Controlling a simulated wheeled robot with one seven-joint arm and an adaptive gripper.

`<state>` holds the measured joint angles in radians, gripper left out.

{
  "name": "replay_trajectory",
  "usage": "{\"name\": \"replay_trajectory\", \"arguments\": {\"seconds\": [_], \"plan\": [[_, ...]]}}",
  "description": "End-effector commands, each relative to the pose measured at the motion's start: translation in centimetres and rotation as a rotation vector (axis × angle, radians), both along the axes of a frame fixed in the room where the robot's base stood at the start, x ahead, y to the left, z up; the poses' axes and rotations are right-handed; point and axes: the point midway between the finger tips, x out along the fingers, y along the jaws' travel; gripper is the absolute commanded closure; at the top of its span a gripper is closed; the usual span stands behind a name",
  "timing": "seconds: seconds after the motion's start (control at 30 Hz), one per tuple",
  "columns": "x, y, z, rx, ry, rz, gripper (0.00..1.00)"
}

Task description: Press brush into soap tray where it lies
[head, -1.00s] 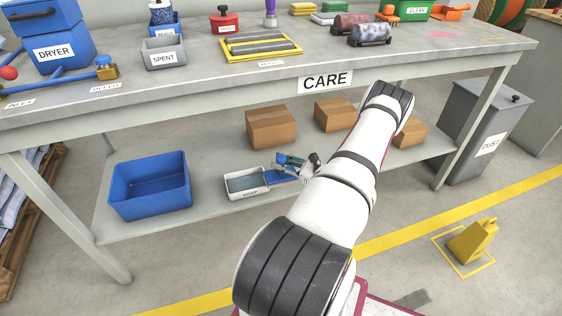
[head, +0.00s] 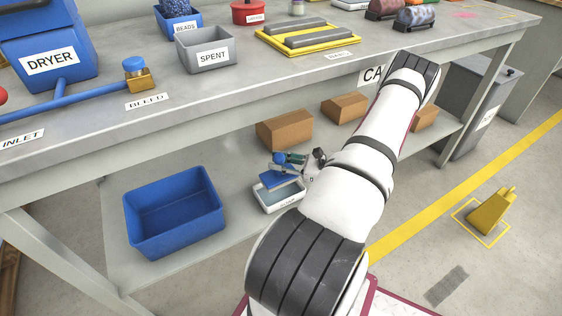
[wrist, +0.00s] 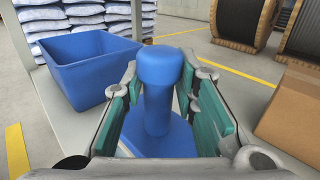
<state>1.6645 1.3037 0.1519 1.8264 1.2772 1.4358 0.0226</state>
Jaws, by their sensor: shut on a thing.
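The blue brush (head: 275,180) is in my gripper (head: 291,160), low over the lower shelf. In the wrist view, the brush's upright round handle (wrist: 158,85) stands between the green pads of my gripper (wrist: 160,105), which is shut on it. Its flat blue base shows below the handle. The white soap tray (head: 289,207) lies on the shelf; in the head view the brush overlaps its back left part. I cannot tell whether the brush touches the soap. The tray is not visible in the wrist view, and my arm is close to its right side in the head view.
A blue bin (head: 175,212) stands on the shelf left of the tray. Cardboard boxes (head: 285,131) stand behind and to the right. The worktop (head: 245,85) overhangs the shelf. Bare shelf shows between the bin and the tray.

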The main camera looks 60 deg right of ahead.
Motion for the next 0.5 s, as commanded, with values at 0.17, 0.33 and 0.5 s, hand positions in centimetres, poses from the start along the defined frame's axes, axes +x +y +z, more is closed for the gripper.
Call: {"name": "replay_trajectory", "arguments": {"seconds": [0.17,0.33,0.5], "plan": [[0.0,0.0,-1.4,0.001,-0.001,0.000,1.00],[0.0,0.0,-3.1,0.002,-0.001,0.000,1.00],[0.0,0.0,-4.7,0.001,-0.001,0.000,1.00]]}}
